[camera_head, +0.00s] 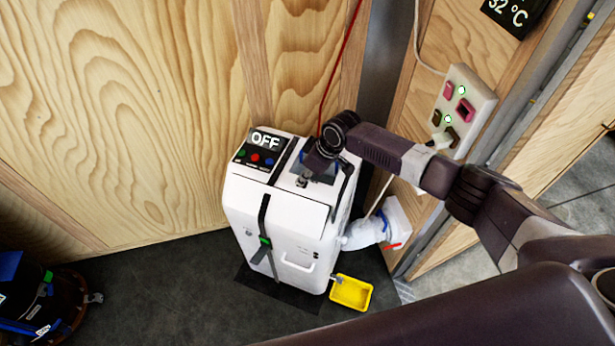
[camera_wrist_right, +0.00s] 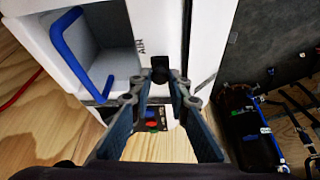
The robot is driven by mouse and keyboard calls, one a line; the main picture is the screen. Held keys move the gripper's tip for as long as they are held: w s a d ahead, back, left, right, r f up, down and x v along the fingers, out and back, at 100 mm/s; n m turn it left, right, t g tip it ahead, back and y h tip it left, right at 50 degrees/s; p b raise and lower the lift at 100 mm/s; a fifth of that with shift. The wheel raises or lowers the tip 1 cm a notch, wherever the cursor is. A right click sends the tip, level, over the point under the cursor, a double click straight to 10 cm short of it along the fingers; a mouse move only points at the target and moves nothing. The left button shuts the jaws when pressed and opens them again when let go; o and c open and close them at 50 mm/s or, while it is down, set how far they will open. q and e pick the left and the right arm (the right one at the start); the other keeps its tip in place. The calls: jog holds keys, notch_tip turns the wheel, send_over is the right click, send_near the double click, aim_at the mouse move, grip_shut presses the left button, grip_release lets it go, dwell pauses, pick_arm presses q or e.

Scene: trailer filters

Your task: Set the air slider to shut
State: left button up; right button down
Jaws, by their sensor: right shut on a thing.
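The air slider's small black knob (camera_wrist_right: 160,64) shows in the right wrist view beside the "AIR" lettering on the white machine (camera_wrist_right: 208,35). My right gripper (camera_wrist_right: 160,82) is shut on this knob, with its fingertips at the knob's sides. In the head view the white machine (camera_head: 283,212) stands on the floor against the wooden wall, and my right gripper (camera_head: 304,178) is at its top. The slot and the slider's exact position are mostly hidden by the gripper. My left gripper is not in view.
A panel reading OFF (camera_head: 265,142) has coloured buttons. A blue handle (camera_wrist_right: 62,48) spans a recess near the slider. A yellow tray (camera_head: 351,292) lies at the machine's foot. A socket strip (camera_head: 466,108) is on the right wall. A dark blue device (camera_head: 25,290) stands at left.

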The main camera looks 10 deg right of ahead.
jog(key=c, duration=1.8)
grip_release()
jog(key=shift+w+a, duration=0.15)
jog(key=shift+a, duration=0.1)
jog(key=v, duration=1.2)
